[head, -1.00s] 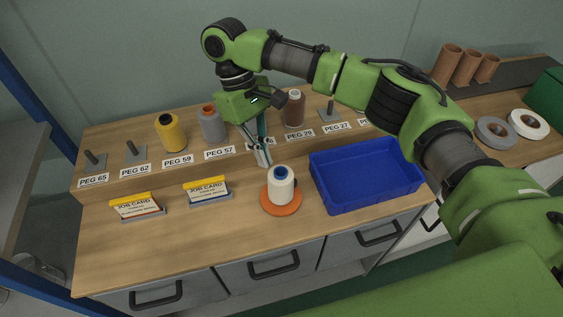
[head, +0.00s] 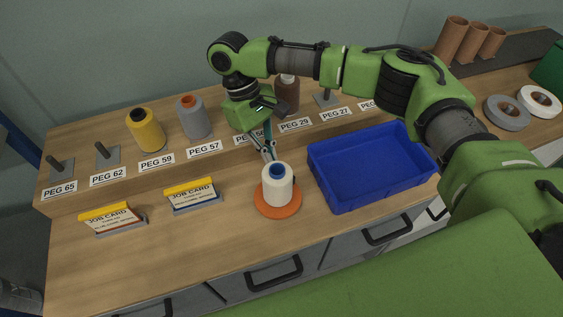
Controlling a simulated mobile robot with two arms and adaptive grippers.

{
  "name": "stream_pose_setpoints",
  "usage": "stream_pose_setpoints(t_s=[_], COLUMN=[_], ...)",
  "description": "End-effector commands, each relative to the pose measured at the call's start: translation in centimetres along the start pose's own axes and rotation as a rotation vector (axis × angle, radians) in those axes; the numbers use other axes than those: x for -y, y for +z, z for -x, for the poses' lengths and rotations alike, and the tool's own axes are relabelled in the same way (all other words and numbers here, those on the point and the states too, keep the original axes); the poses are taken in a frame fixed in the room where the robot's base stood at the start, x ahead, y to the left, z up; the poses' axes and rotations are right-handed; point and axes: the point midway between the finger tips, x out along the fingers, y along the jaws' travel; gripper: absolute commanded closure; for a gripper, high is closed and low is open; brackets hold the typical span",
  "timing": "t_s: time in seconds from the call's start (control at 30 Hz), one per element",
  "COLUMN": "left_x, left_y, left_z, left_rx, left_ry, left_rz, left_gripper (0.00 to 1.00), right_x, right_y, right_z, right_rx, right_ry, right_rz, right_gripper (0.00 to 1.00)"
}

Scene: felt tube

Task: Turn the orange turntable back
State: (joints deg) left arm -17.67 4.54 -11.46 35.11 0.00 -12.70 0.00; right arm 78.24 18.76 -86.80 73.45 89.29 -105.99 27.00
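The orange turntable (head: 277,211) is a flat round disc on the wooden bench, left of the blue tray. A cream thread cone (head: 278,188) with a blue top stands upright on it. My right gripper (head: 268,156) comes in from the right and points down just behind the cone. Its fingertips are close to the cone's top; whether they touch it or how far apart they are is unclear. My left gripper is not in view.
A blue tray (head: 330,188) stands right of the turntable. Two job cards (head: 191,191) stand to the left. Behind, a raised shelf holds a yellow cone (head: 146,134), a grey cone (head: 192,120), a brown cone (head: 287,97) and labelled pegs. Bench front is clear.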

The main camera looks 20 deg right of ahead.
Motion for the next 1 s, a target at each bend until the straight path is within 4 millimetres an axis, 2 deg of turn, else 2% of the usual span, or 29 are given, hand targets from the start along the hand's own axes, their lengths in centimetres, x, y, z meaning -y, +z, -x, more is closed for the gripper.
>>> stream_pose_setpoints(t_s=[0.1, 0.2, 0.4, 0.63, 1.0], left_x=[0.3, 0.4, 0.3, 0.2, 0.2], left_y=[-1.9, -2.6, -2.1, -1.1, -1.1], left_z=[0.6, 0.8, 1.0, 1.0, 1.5], left_rx=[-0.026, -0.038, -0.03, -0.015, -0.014], left_ry=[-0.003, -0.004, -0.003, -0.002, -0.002], left_rz=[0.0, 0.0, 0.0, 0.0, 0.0], left_gripper=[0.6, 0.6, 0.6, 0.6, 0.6], right_x=[-0.1, -0.1, 0.0, 0.0, 0.0], right_y=[1.5, 2.4, 3.4, 3.6, 3.7], right_z=[0.0, -0.4, -0.9, -1.0, -0.9], right_rx=[-0.003, -0.003, -0.003, -0.003, -0.002], right_ry=[0.002, 0.001, 0.001, 0.0, -0.005], right_rz=[0.002, 0.002, 0.001, 0.001, -0.011], right_gripper=[1.0, 1.0, 1.0, 1.0, 1.0])
